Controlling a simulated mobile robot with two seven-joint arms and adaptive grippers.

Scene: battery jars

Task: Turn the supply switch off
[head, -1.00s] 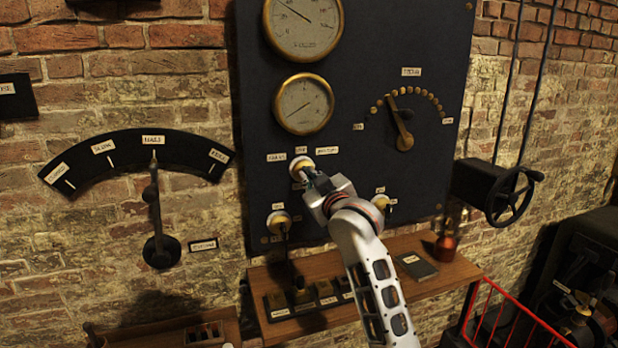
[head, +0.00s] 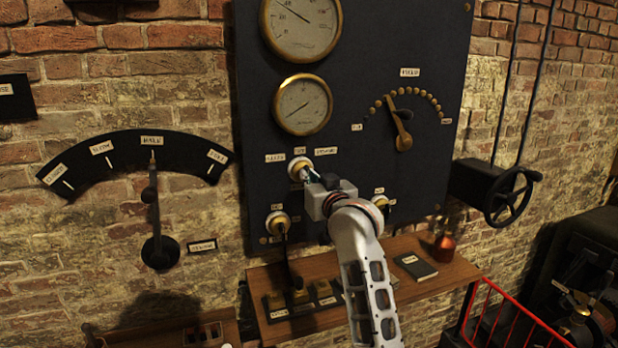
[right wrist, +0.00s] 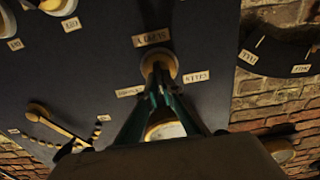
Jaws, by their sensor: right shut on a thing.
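The supply switch (head: 297,167) is a small brass and white rotary knob on the dark panel (head: 350,110), below the lower gauge. Small labels sit left, above and right of it; they seem to read cells, off and dynamo, though blurred. My right gripper (head: 310,177) is at this switch, its fingers shut on the handle. In the right wrist view the fingers (right wrist: 156,90) close on the knob (right wrist: 159,62), between several labels seen upside down. The fingers hide part of the knob, so which label it points to is unclear. My left gripper is not in view.
Two other switches (head: 278,222) (head: 381,203) sit low on the panel, near my right arm. A dial with a brass lever (head: 403,140) is to the right. A handwheel (head: 508,196) is farther right.

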